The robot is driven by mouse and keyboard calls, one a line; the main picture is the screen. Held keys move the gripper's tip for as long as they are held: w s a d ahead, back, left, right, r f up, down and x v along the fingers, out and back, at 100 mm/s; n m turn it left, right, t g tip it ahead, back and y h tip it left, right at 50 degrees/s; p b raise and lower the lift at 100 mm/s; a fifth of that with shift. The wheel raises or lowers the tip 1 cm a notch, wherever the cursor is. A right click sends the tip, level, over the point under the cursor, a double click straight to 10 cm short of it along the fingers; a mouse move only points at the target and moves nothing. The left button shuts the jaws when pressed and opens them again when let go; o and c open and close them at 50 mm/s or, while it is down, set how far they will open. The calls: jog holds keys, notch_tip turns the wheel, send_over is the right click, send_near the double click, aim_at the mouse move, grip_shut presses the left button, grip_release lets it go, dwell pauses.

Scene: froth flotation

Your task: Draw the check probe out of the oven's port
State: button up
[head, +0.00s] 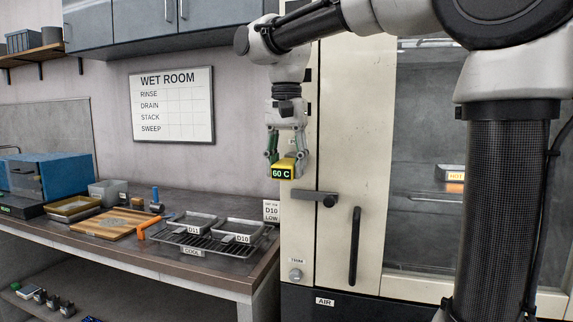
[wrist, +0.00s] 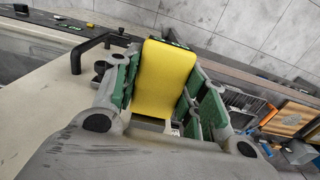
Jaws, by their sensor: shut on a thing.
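The check probe (head: 284,169) has a yellow body with a dark display reading 60 C. My gripper (head: 285,156) is shut on it from above, at the left edge of the cream oven (head: 350,130), above the oven's latch handle. In the wrist view the probe's yellow body (wrist: 163,80) lies between the green-padded fingers of my gripper (wrist: 158,100). The probe's stem and the oven's port are not clearly visible, so I cannot tell whether the stem is in the port.
A latch handle (head: 316,198) and a vertical door handle (head: 354,245) stick out from the oven. A wire rack (head: 215,245) with metal trays stands on the bench (head: 245,275) at left. A whiteboard (head: 172,104) hangs behind. A tray (head: 450,174) shows behind the oven's glass.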

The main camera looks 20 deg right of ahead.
jog(key=s+a, duration=0.6)
jog(key=s, duration=0.2)
dwell(1.6)
dwell(0.6)
